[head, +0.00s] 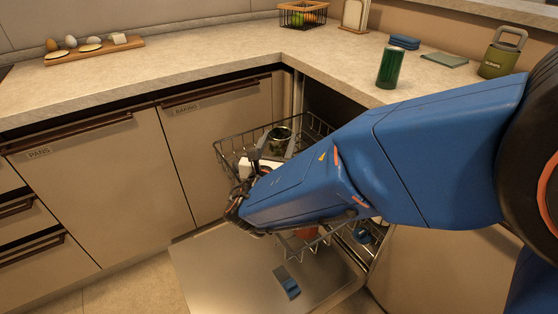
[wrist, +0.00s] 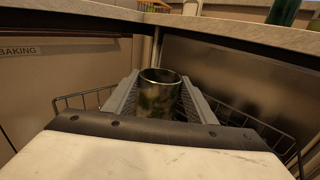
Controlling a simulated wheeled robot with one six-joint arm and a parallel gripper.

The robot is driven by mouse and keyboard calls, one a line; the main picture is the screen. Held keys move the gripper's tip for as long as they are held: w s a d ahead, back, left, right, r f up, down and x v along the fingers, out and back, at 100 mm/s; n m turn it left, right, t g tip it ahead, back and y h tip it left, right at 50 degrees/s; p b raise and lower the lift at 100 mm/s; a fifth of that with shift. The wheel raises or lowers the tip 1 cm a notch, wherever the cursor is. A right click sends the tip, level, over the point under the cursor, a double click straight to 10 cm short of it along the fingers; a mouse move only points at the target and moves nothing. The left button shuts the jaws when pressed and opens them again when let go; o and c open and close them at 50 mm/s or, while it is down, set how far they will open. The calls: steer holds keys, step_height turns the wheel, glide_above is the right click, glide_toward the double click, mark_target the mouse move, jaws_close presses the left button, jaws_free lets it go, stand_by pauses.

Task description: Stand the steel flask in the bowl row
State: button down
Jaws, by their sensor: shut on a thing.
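The steel flask (head: 279,141) is a shiny, dark cylinder with an open round top and mottled reflections. It is upright between the fingers of my gripper (head: 268,146), over the wire rack (head: 318,122) of the open dishwasher. In the wrist view the flask (wrist: 160,94) sits between the two grey fingers, and my gripper (wrist: 160,104) is shut on it. The flask's lower part is hidden, so I cannot tell whether it touches the rack. I cannot make out which part of the rack is the bowl row; my arm covers much of it.
The dishwasher door (head: 215,270) lies open, with a blue item (head: 287,282) on it. A reddish item (head: 306,232) shows low behind the rack wires. Counter edges rise behind and to the right. A green tumbler (head: 390,68) and an olive jug (head: 500,55) stand on the right counter.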

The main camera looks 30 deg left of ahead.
mark_target(278, 155)
steer(key=shift+f, duration=2.65)
steer(key=c, duration=0.8)
jaws_free()
steer(key=shift+s, duration=0.15)
steer(key=v, duration=1.1)
steer(key=shift+s, duration=0.35)
steer(key=shift+d, duration=0.15)
